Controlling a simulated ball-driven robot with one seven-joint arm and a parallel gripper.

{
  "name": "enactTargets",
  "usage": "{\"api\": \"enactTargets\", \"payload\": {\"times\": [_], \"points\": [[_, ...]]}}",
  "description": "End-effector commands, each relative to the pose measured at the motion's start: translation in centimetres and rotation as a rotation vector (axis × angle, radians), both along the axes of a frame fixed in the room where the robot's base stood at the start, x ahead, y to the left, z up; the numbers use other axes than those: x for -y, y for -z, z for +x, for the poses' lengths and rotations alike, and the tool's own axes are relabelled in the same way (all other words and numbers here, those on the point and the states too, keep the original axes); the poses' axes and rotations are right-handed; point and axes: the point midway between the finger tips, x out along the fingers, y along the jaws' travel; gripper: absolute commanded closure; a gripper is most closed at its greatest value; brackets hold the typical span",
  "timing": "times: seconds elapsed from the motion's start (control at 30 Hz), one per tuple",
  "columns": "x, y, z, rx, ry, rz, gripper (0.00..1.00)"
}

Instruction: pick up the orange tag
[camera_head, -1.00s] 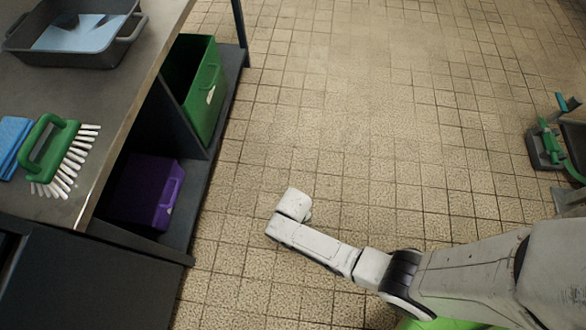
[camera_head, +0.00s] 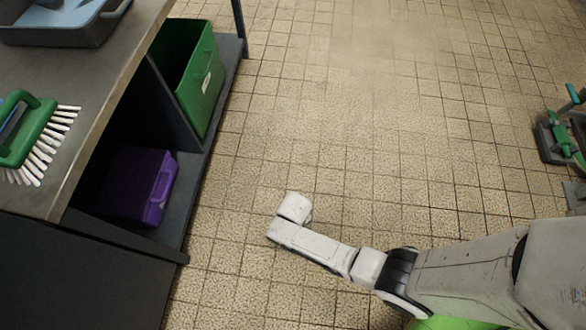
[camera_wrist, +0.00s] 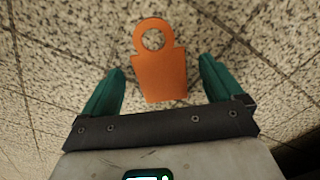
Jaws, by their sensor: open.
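The orange tag (camera_wrist: 160,77) shows in the wrist view, a flat piece with a round hole in its upper end. It appears between the two teal fingers of my gripper (camera_wrist: 158,75), which are spread apart with a gap on each side of the tag. Its lower end comes close to the dark gripper bar in the picture. Speckled floor tile lies behind it; I cannot tell how far the tag is from the floor. In the head view neither the tag nor the fingers can be made out; only my white arm shows, reaching over the floor.
A bench (camera_head: 95,105) stands at the left with a green brush (camera_head: 38,130) and a grey tray (camera_head: 62,25) on top. Its lower shelf holds a green bin (camera_head: 200,85) and a purple box (camera_head: 140,187). Green-handled equipment (camera_head: 560,137) stands at the right edge. The tiled floor between is clear.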

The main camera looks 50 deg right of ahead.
Motion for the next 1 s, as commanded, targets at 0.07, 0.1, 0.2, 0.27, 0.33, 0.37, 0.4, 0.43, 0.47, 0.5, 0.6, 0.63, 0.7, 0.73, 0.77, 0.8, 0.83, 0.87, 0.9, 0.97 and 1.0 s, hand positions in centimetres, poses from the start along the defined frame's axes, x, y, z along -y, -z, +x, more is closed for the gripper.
{"api": "enactTargets", "payload": {"times": [0.07, 0.1, 0.2, 0.27, 0.33, 0.37, 0.4, 0.43, 0.47, 0.5, 0.6, 0.63, 0.7, 0.73, 0.77, 0.8, 0.83, 0.87, 0.9, 0.97, 1.0], "points": [[0.0, -0.06, 0.0, 0.0, 0.0, 0.0, 0.06], [0.0, -0.06, -0.01, 0.0, 0.0, 0.0, 0.06], [0.0, -0.01, -0.01, 0.0, 0.0, 0.0, 0.06], [0.0, 0.04, -0.02, 0.0, 0.0, 0.0, 0.06], [0.0, 0.13, -0.02, -0.001, 0.0, 0.0, 0.06], [0.0, 0.1, -0.02, 0.0, 0.0, 0.0, 0.08], [0.0, 0.09, -0.02, 0.0, 0.0, 0.0, 0.12], [0.0, 0.09, -0.02, 0.0, 0.0, 0.0, 0.15], [0.0, 0.1, -0.02, 0.0, 0.0, 0.0, 0.18], [0.0, 0.1, -0.02, 0.0, 0.0, 0.0, 0.22], [0.0, 0.1, -0.03, -0.001, 0.0, 0.0, 0.31], [0.0, 0.11, -0.03, -0.001, 0.0, 0.0, 0.34], [0.0, 0.11, -0.04, -0.001, 0.0, 0.0, 0.41], [0.0, 0.11, -0.04, -0.001, 0.0, 0.0, 0.44], [0.0, 0.11, -0.04, -0.001, 0.0, 0.0, 0.47], [0.01, 0.11, -0.05, -0.001, 0.0, 0.0, 0.5], [0.01, 0.11, -0.05, -0.001, 0.0, 0.0, 0.53], [0.01, 0.11, -0.05, -0.001, 0.0, 0.0, 0.56], [0.01, 0.12, -0.05, -0.001, 0.0, 0.0, 0.6], [0.0, 0.12, -0.06, -0.001, 0.0, 0.0, 0.66], [0.01, 0.12, -0.05, -0.001, 0.0, 0.0, 0.7]]}}
